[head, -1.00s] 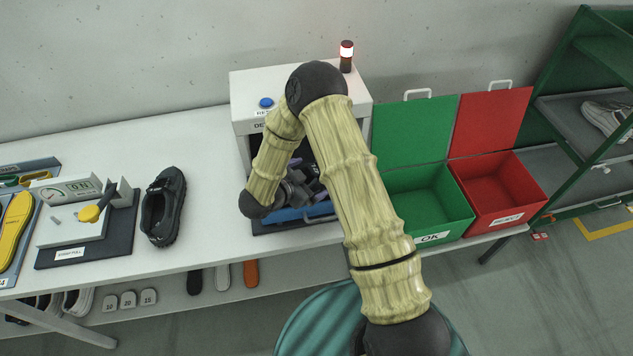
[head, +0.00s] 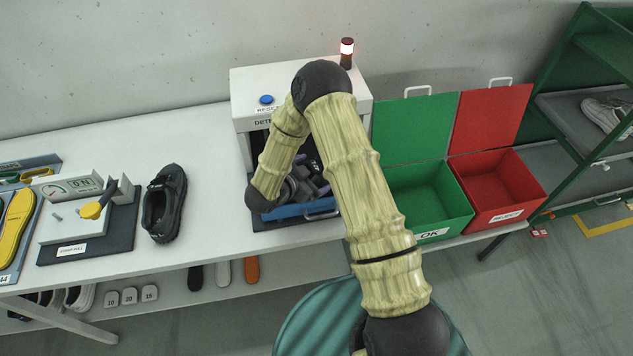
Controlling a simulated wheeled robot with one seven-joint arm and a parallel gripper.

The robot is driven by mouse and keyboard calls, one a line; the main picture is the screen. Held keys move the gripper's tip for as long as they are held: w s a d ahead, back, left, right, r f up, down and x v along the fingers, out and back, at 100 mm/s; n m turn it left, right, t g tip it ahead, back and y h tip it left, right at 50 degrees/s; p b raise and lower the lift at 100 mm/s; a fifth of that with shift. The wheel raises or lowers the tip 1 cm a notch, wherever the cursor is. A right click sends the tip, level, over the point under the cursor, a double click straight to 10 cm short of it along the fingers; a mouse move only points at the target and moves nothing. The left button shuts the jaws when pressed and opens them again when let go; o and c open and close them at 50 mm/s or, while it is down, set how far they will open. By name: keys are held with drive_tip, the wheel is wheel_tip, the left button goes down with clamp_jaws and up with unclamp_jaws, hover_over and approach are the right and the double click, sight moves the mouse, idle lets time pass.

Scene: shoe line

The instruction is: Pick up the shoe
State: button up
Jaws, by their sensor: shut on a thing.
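My gripper (head: 312,187) is low inside the white detector box (head: 345,88), over the blue tray (head: 290,212) at its opening. It is shut on a dark thing that appears to be a shoe. My arm and the box top hide most of that thing, and its contact with the tray cannot be made out. A separate black shoe (head: 172,190) lies on the white table to the left, well apart from my gripper.
A lit red-and-white lamp (head: 347,50) and a blue button (head: 266,100) are on the box. Open green (head: 432,205) and red (head: 497,190) bins stand to the right and look empty. A gauge stand (head: 75,215) is at the left. Bare table lies between black shoe and box.

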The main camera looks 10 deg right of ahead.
drive_tip(key=shift+r, duration=0.1)
drive_tip(key=shift+r+b, duration=1.15)
drive_tip(key=shift+r, duration=3.8)
